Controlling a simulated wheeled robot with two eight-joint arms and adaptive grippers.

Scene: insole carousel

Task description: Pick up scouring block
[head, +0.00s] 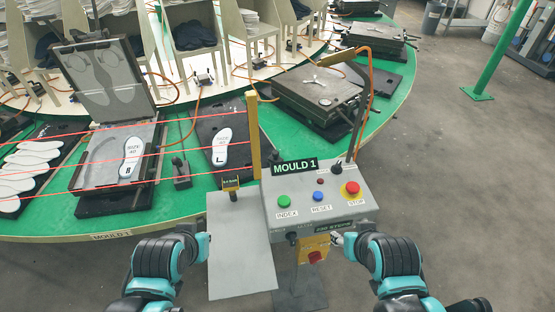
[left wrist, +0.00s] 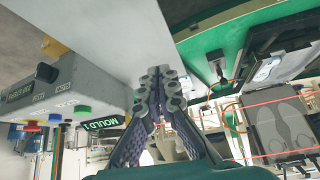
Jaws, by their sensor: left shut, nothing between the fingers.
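I cannot pick out the scouring block with certainty. A small dark block with a knob on top (head: 182,180) stands on the green table between the open mould (head: 117,155) and a black mat. My left gripper (head: 205,238) is low in the head view, beside the grey plate (head: 240,265) and apart from the dark block. In the left wrist view its two fingers (left wrist: 160,85) are together with nothing between them. My right gripper (head: 343,239) is by the front of the control box; its fingers are too small to tell open or shut.
The control box (head: 315,205) with coloured buttons stands between and beyond my grippers. A yellow post (head: 253,130) and red light lines cross the left approach to the table. Insoles (head: 222,146) lie on the black mat and mould. A closed mould (head: 318,90) sits further right.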

